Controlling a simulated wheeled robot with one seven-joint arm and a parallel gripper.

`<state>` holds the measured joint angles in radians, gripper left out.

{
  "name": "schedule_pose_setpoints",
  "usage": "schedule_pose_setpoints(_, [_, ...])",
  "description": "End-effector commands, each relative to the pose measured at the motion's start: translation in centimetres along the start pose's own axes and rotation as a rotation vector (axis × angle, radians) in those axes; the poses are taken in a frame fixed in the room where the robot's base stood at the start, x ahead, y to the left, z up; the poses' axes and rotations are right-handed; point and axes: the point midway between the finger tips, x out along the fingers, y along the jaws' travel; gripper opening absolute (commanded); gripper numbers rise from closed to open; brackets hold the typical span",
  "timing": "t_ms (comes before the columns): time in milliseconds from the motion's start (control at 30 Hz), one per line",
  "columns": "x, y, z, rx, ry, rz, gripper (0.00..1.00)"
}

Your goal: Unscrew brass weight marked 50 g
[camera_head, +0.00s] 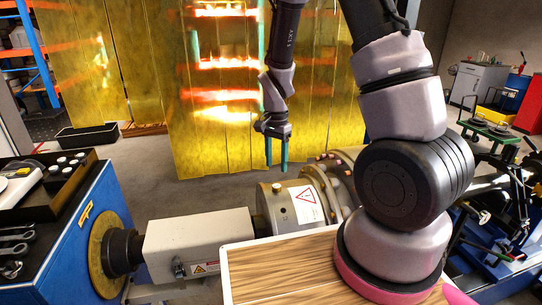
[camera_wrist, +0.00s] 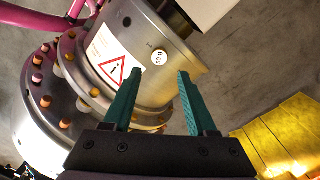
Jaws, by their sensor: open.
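A small round weight (camera_wrist: 160,57) with a pale, marked top face sits on the metal rotor (camera_wrist: 135,45) in the wrist view; its marking is too small to read surely. In the head view a small brass piece (camera_head: 276,187) stands on top of the rotor drum (camera_head: 284,209), beside a warning label. My gripper (camera_head: 276,167) is open and empty, with its green fingers pointing down just above the brass piece.
Several copper-coloured bolts (camera_wrist: 46,101) ring the rotor flange. A grey housing (camera_head: 198,242) adjoins the drum on the left. A wooden top (camera_head: 285,270) lies in front.

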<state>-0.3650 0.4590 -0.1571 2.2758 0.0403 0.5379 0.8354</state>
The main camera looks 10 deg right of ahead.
Motion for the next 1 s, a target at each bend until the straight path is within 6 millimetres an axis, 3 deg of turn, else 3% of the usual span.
schedule_pose_setpoints(500, [6.3,0.1,0.0,-0.001,-0.002,0.002,0.57])
schedule_pose_setpoints(1000, [7.5,0.0,0.0,-0.001,0.0,-0.001,0.57])
